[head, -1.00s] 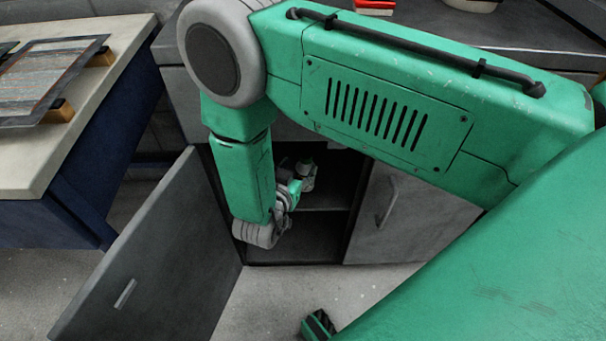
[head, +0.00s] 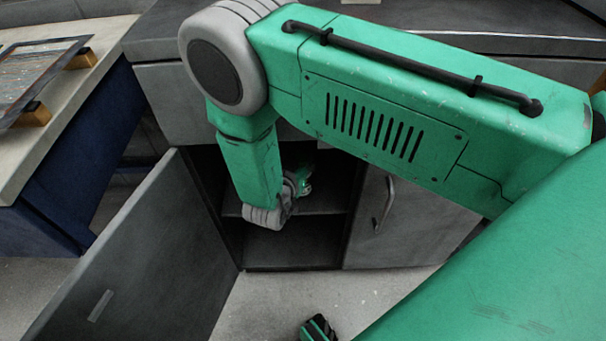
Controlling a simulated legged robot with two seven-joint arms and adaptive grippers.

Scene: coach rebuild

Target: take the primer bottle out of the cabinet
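The cabinet (head: 300,245) stands under the grey counter, with its left door (head: 140,250) swung wide open and a shelf inside. My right arm comes in from the right and bends down into the opening. My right gripper (head: 304,182) is inside the cabinet above the shelf, small, dark and partly hidden by its own wrist. I cannot tell whether its fingers are open or shut. I cannot make out the primer bottle clearly; it may be hidden at the gripper.
The open door stands to the left of my forearm. The closed right door (head: 400,215) has a bar handle. A workbench (head: 60,150) with a blue side and a framed panel (head: 35,75) is at the left.

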